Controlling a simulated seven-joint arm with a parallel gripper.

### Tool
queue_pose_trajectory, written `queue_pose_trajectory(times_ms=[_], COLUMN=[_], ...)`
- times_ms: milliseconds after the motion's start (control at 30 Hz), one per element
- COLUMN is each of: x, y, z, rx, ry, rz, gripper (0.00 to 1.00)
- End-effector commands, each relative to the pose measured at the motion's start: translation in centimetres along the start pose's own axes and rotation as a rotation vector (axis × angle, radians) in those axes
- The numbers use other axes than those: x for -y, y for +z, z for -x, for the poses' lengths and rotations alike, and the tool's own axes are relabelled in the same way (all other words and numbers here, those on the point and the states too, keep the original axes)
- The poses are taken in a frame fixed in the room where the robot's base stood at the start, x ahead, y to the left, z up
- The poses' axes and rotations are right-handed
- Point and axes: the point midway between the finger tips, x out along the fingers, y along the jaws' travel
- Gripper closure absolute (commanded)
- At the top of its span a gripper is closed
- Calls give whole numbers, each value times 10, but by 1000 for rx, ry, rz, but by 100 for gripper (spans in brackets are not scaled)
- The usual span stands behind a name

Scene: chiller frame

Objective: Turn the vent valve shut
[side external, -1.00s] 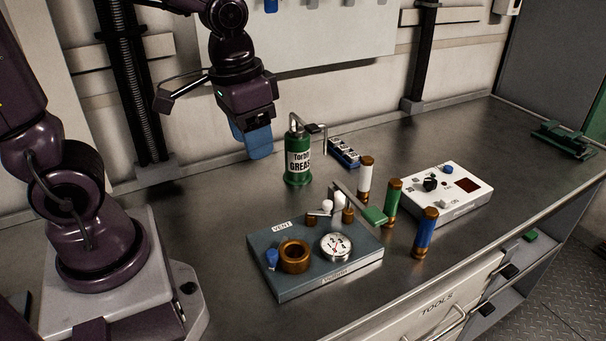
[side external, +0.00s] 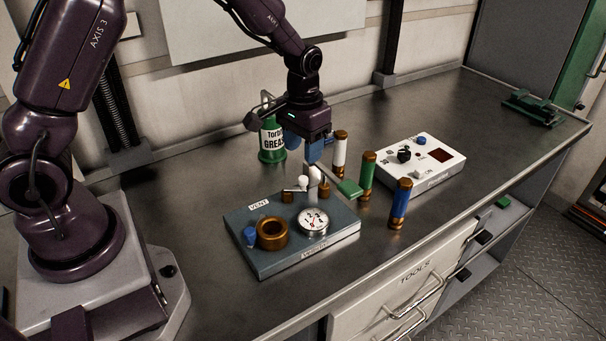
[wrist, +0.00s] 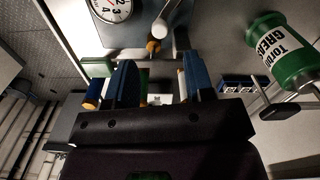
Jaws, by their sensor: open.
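The vent valve (side external: 303,182) stands at the back of a blue-grey plate (side external: 300,255), by the VENT label. It has a white round knob, a thin lever and brass ends; its white body and a brass end also show at the top of the wrist view (wrist: 178,14). My gripper (side external: 304,158) is open and points down just behind and above the valve, partly hiding it in the side view. In the wrist view, its two blue fingers (wrist: 158,62) are apart with nothing gripped between them. I cannot tell whether a finger touches the valve.
On the plate are a gauge (side external: 313,221), a brass ring (side external: 272,234) and a blue knob (side external: 250,236). A green grease can (side external: 272,142) stands behind left. White (side external: 340,155), green (side external: 368,175) and blue (side external: 400,205) cylinders stand right, before a white box (side external: 420,165).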

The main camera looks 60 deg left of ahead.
Motion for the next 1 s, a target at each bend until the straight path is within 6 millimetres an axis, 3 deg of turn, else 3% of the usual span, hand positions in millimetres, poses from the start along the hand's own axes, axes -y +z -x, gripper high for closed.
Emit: queue_pose_trajectory(times_ms=[100, 333, 500, 767, 800, 1000], x=[0, 0, 0, 0, 0, 0], y=[1, 0, 0, 0, 0, 0], z=[-28, -63, -73, -75, -75, -74], rx=[6, 3, 0, -1, -1, 0], ry=[0, 0, 1, 1, 1, 1], rz=[1, 1, 1, 1, 1, 1], gripper=[52, 52, 52, 52, 54, 100])
